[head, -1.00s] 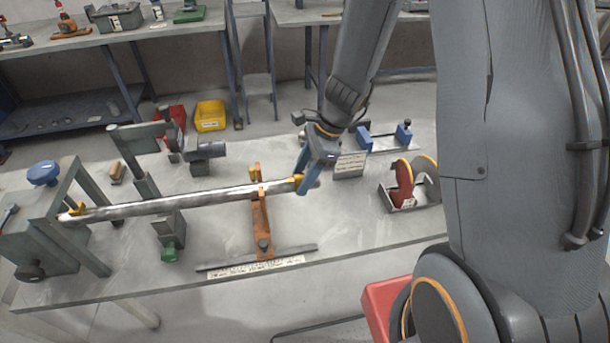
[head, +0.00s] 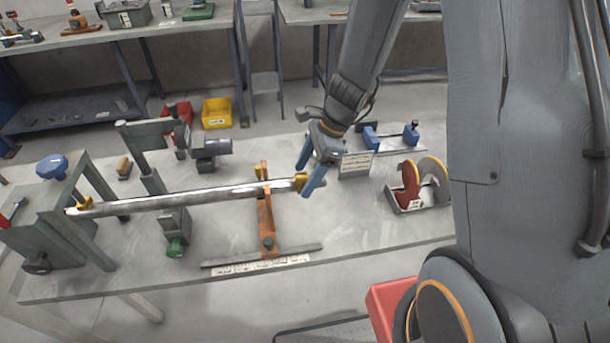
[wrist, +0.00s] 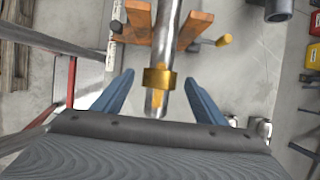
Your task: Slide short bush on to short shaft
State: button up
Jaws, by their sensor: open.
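The short shaft (head: 190,200) is a long grey bar lying nearly level above the bench. An orange stand (head: 265,220) supports it near its right end. A short brass bush (head: 300,181) is around the shaft close to its right end; in the wrist view the bush (wrist: 159,79) shows with the bare shaft end sticking out past it. My gripper (head: 306,178) is at that end. In the wrist view my gripper (wrist: 160,95) is open, with one blue finger on each side of the bush and visible gaps to both.
A grey clamp frame (head: 145,150) and a motor-like block (head: 212,152) stand behind the shaft. Red and grey discs (head: 420,185) sit in a holder at right.

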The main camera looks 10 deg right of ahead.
jog(key=shift+b+v, duration=0.55)
jog(key=shift+v, duration=3.05)
jog(key=s+d+f+n+t+h+b, duration=0.1)
jog(key=s+d+n+h+b, duration=0.3)
jog(key=s+n, duration=0.5)
jog(key=d+n+b, duration=0.1)
jog(key=d+n, duration=0.1)
jog(key=n, duration=0.7)
jog(key=shift+s+f, duration=0.2)
jog(key=shift+f, duration=0.05)
jog(key=shift+c, duration=0.4)
